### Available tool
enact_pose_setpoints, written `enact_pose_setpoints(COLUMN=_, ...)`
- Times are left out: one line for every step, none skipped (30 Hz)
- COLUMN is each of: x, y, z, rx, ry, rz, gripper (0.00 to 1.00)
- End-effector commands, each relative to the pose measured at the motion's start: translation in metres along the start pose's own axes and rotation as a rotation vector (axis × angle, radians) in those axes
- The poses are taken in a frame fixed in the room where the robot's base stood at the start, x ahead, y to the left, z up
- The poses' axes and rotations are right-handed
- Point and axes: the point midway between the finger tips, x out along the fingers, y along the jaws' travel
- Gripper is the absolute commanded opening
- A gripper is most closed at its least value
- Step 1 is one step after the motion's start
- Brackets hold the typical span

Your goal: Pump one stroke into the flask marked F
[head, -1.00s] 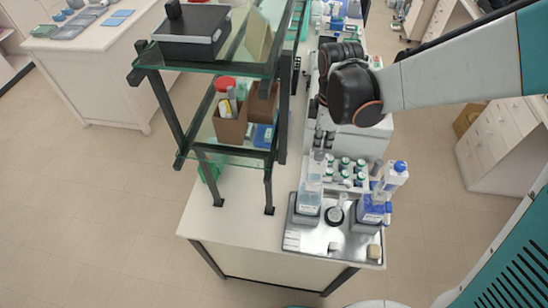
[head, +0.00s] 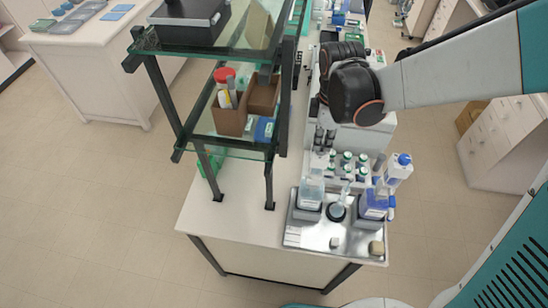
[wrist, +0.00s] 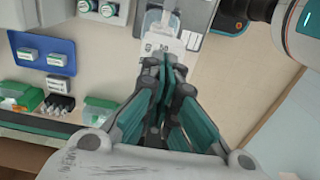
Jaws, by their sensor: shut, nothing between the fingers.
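A metal tray (head: 300,238) on the near end of the bench holds a clear vessel (head: 310,190) at left, a small vessel with a dark base (head: 337,210) in the middle and a vessel with blue contents (head: 374,204) at right. Their letters are too small to read, so I cannot tell which is F. I cannot make out a pump for certain. My gripper (wrist: 160,70) is shut and empty in the wrist view. A clear vessel (wrist: 160,22) with a pale label lies just beyond its fingertips, apparently apart. In the head view my arm largely hides the gripper.
A bottle with a blue cap (head: 404,160) stands behind the tray's right side. Several green-capped vials (head: 346,166) stand behind the tray. A glass shelf rack (head: 228,146) rises at left. The wrist view shows a blue tray (wrist: 28,44) and green boxes (wrist: 98,108).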

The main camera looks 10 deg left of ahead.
Motion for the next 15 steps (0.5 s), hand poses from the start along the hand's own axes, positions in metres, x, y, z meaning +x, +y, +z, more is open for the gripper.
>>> enact_pose_setpoints(x=0.003, y=0.0, z=-0.001, rx=-0.001, ry=0.0, rz=0.0, gripper=0.0)
enact_pose_setpoints(x=0.004, y=0.0, z=-0.001, rx=-0.001, ry=0.0, rz=0.0, gripper=0.0)
enact_pose_setpoints(x=0.006, y=0.0, z=-0.001, rx=-0.001, ry=0.0, rz=0.0, gripper=0.0)
enact_pose_setpoints(x=0.007, y=0.0, z=-0.001, rx=-0.001, ry=0.0, rz=0.0, gripper=0.0)
enact_pose_setpoints(x=0.008, y=0.0, z=0.0, rx=-0.001, ry=0.0, rz=0.0, gripper=0.0)
enact_pose_setpoints(x=0.009, y=0.0, z=0.0, rx=-0.001, ry=0.0, rz=0.0, gripper=0.0)
enact_pose_setpoints(x=0.01, y=0.0, z=0.0, rx=-0.001, ry=0.0, rz=0.0, gripper=0.0)
enact_pose_setpoints(x=0.011, y=0.0, z=0.0, rx=-0.001, ry=0.0, rz=0.0, gripper=0.0)
enact_pose_setpoints(x=0.012, y=0.0, z=0.0, rx=-0.001, ry=0.0, rz=0.0, gripper=0.0)
enact_pose_setpoints(x=0.013, y=0.0, z=0.0, rx=-0.001, ry=0.0, rz=0.0, gripper=0.0)
enact_pose_setpoints(x=0.014, y=0.001, z=0.0, rx=-0.001, ry=0.0, rz=0.0, gripper=0.0)
enact_pose_setpoints(x=0.015, y=0.001, z=0.0, rx=0.0, ry=0.0, rz=0.0, gripper=0.0)
enact_pose_setpoints(x=0.016, y=0.001, z=0.0, rx=-0.001, ry=0.0, rz=0.0, gripper=0.0)
enact_pose_setpoints(x=0.017, y=0.001, z=0.0, rx=0.0, ry=0.0, rz=0.0, gripper=0.0)
enact_pose_setpoints(x=0.018, y=0.001, z=0.0, rx=0.0, ry=0.0, rz=0.0, gripper=0.0)
